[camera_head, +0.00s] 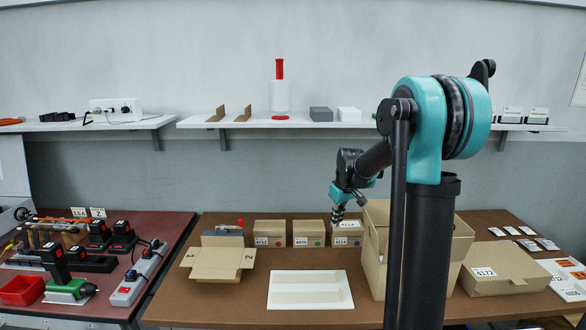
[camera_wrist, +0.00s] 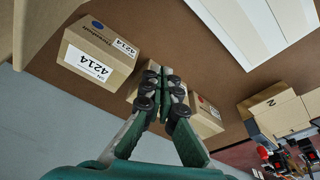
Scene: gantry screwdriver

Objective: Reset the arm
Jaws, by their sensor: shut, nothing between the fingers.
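My gripper (camera_head: 337,215) hangs from my teal and black arm, pointing down over the back of the brown table. It sits above the small cardboard box labelled 4214 (camera_head: 346,240), left of the large open cardboard box (camera_head: 372,270). In the wrist view my gripper (camera_wrist: 166,75) has its two green fingers with black pads together, with nothing between them. The 4214 box (camera_wrist: 92,62) lies to the left of the fingertips there. The fingers partly hide another small box behind them.
Two more small boxes (camera_head: 270,234) (camera_head: 307,234) stand along the back edge. A white tray (camera_head: 310,301) and an open box labelled 2 (camera_head: 215,262) lie in front. A flat box (camera_head: 500,272) lies right. A wall shelf (camera_head: 300,122) runs behind. The left table (camera_head: 175,225) holds power tools.

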